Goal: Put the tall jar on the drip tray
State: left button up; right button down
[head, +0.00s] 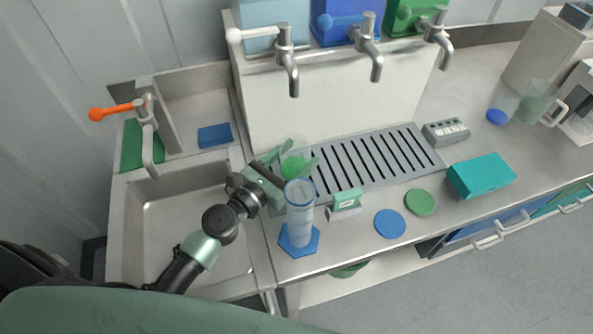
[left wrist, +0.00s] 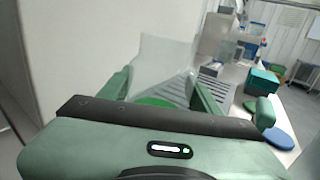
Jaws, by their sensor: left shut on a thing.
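My left gripper (head: 293,166) is shut on a clear, see-through jar with green at its bottom, taken here as the tall jar (head: 297,156). In the left wrist view the clear jar (left wrist: 165,60) stands upright between the fingers (left wrist: 162,92), with a green disc at its bottom. The drip tray (head: 350,160) is a grey slotted grate below the taps. The jar is over or at the tray's left end; I cannot tell whether its base touches. My right gripper is not in view.
A clear cylinder (head: 300,205) on a blue hexagonal foot stands just in front of my gripper. A small green-and-white holder (head: 345,203), blue disc (head: 390,223), green disc (head: 420,202) and teal box (head: 481,176) line the front. Taps (head: 368,45) overhang the tray. A sink (head: 190,225) is left.

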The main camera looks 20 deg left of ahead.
aim_at(296, 166)
pick_arm(q)
jog(key=shift+f+b, duration=1.1)
jog(key=shift+f, duration=0.55)
jog(key=shift+f, duration=0.2)
jog(key=o, duration=1.6)
jog(key=shift+r, duration=0.1)
jog(key=shift+s+r, duration=0.1)
jog(key=shift+r, duration=0.05)
jog(key=b+v, duration=0.1)
jog(key=v, duration=0.2)
jog(key=b+v, duration=0.2)
jog(key=v, duration=0.2)
jog(key=b+v, duration=0.1)
jog(key=v, duration=0.2)
jog(key=shift+s+a+f+b, duration=0.15)
jog(key=shift+s+f+b, duration=0.15)
jog(key=shift+s+b, duration=0.05)
jog(key=shift+s+a+r, duration=0.25)
jog(key=shift+s, duration=0.3)
